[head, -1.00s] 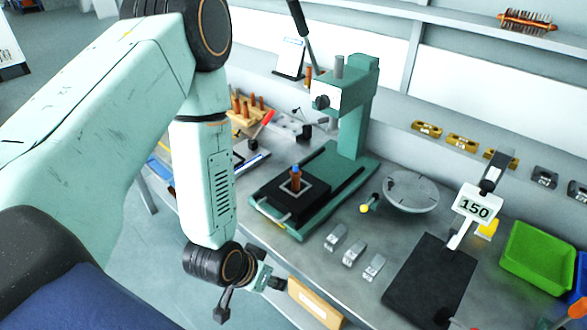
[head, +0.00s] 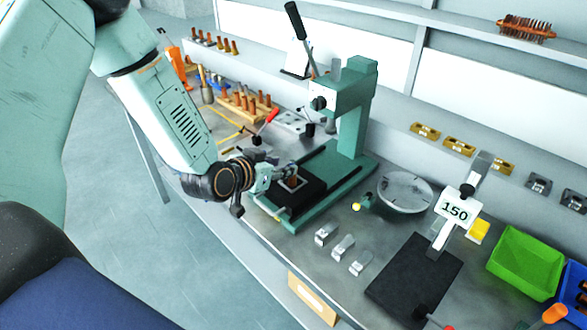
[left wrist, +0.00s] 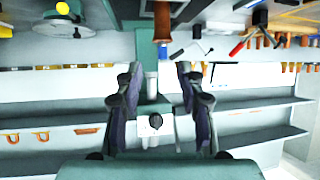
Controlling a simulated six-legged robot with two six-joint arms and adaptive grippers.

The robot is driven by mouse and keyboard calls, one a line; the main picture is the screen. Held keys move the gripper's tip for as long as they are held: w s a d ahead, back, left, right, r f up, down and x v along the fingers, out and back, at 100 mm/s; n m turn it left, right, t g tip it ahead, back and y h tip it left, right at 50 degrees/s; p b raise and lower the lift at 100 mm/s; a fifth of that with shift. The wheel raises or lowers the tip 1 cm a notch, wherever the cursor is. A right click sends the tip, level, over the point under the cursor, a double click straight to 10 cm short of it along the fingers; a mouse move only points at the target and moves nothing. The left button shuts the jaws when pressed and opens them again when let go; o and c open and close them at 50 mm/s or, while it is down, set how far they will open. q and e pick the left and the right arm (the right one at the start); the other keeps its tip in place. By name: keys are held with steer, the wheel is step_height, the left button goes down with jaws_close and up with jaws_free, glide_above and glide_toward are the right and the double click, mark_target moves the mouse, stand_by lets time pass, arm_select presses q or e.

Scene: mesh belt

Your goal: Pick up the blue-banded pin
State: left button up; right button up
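The blue-banded pin (head: 293,181) stands upright on the black block of the green press (head: 352,125). In the head view my left gripper partly hides it. The left wrist view looks upside down, and there the copper-orange pin (left wrist: 162,22) hangs from the top edge with a small bluish end. My left gripper (left wrist: 160,70) is open. Its two fingers are apart, and the pin lies a little beyond the fingertips, in line with the gap between them. In the head view my left gripper (head: 282,173) is at the press's left side, close to the pin. My right gripper is not in view.
The press column and lever rise behind the pin. A wooden rack (head: 246,107) of copper pins and a red-handled tool (head: 266,122) lie behind the gripper. A round plate (head: 405,190), small metal blocks (head: 342,246) and a green bin (head: 525,262) are to the right.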

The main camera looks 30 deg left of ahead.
mark_target(292, 161)
arm_select(q)
steer(key=shift+w+d+f, duration=0.25)
steer(key=shift+w+d, duration=0.1)
steer(key=shift+w, duration=0.1)
steer(key=shift+w+f, duration=0.15)
steer(key=shift+w, duration=0.15)
steer(key=w, duration=0.1)
steer(key=w+f, duration=0.1)
steer(key=w+a+f, duration=0.1)
steer(key=shift+w, duration=0.3)
steer(key=shift+w+d+f, duration=0.1)
steer(key=shift+w+d, duration=0.35)
steer(key=shift+d, duration=0.2)
steer(key=shift+a, duration=0.25)
steer(key=shift+c, duration=0.3)
steer(key=shift+a, duration=0.25)
steer(key=c, duration=0.3)
steer(key=shift+d, duration=0.45)
jaws_close()
steer(key=shift+a, duration=0.3)
